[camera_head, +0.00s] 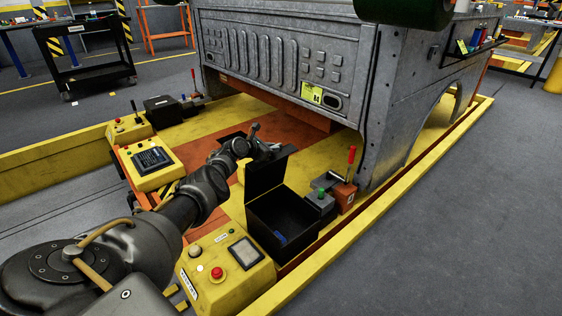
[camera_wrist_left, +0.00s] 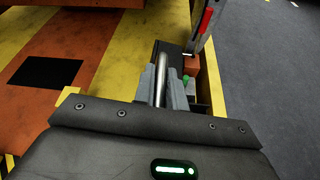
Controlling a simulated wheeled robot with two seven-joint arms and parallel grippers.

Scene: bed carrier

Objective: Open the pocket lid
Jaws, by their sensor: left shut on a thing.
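The black pocket box (camera_head: 297,235) stands on the yellow carrier frame, with its inside showing and a small blue patch within. Its black lid (camera_head: 265,175) stands raised along the far-left edge. My left gripper (camera_head: 281,152) is at the top edge of the lid, its fingertips partly hidden. In the left wrist view the two grey fingers (camera_wrist_left: 163,90) are closed around a narrow light-grey bar, and dark lid or box surface shows beyond them. The exact contact on the lid is hard to see. My right gripper is not in view.
Right of the box are a green-button unit (camera_head: 320,200) and a red lever (camera_head: 351,156). A yellow control panel (camera_head: 225,266) is in front. The grey vehicle body (camera_head: 285,60) rises behind. Open floor (camera_head: 470,220) lies to the right.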

